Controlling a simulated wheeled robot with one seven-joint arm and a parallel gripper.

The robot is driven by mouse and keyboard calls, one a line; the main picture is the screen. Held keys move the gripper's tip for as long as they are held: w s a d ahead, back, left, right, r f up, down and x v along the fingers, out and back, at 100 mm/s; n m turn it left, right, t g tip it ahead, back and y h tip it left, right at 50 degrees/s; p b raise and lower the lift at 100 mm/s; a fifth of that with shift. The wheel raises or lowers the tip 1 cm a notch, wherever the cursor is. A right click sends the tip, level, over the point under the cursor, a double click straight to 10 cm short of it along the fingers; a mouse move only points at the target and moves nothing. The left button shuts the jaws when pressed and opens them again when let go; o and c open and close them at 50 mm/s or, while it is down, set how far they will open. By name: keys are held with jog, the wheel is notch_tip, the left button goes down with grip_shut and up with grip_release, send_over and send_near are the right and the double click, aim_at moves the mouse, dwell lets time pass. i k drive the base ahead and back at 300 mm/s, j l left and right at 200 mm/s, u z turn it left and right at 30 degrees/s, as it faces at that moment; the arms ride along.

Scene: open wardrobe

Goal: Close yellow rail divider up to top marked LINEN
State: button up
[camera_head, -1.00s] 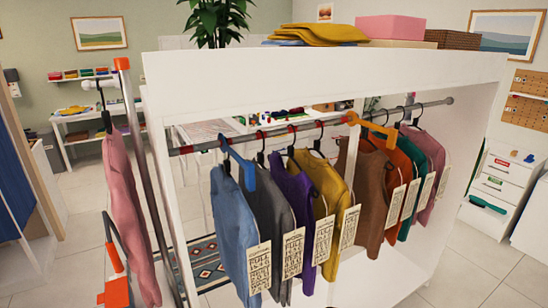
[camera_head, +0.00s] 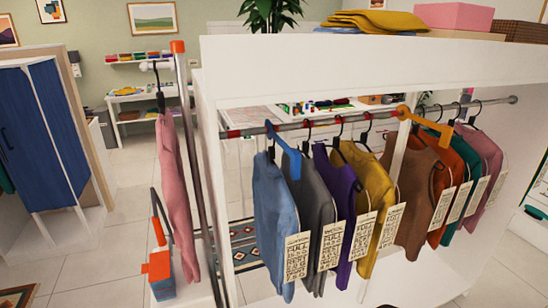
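The yellow rail divider (camera_head: 425,125) hooks on the metal rail (camera_head: 245,131) between the mustard top (camera_head: 374,185) and the brown top (camera_head: 412,185). Its arm slopes right and down in front of the hangers. A blue divider (camera_head: 288,155) sits at the left by the light blue top (camera_head: 270,215). Grey (camera_head: 311,195), purple (camera_head: 333,200), rust (camera_head: 445,165), teal (camera_head: 466,160) and pink (camera_head: 485,145) tops also hang there. Cream tags hang from the tops; the mustard top's tag (camera_head: 391,224) and most others are too small to read. My gripper is not in view.
The white wardrobe frame (camera_head: 360,60) carries folded cloths (camera_head: 385,20) and a pink box (camera_head: 455,15) above the rail. A pink garment (camera_head: 174,200) hangs outside its left side near an orange-topped pole (camera_head: 180,60). An orange-handled object (camera_head: 160,265) stands at lower left.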

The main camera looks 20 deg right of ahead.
aim_at(446, 131)
jog(key=z, duration=1.85)
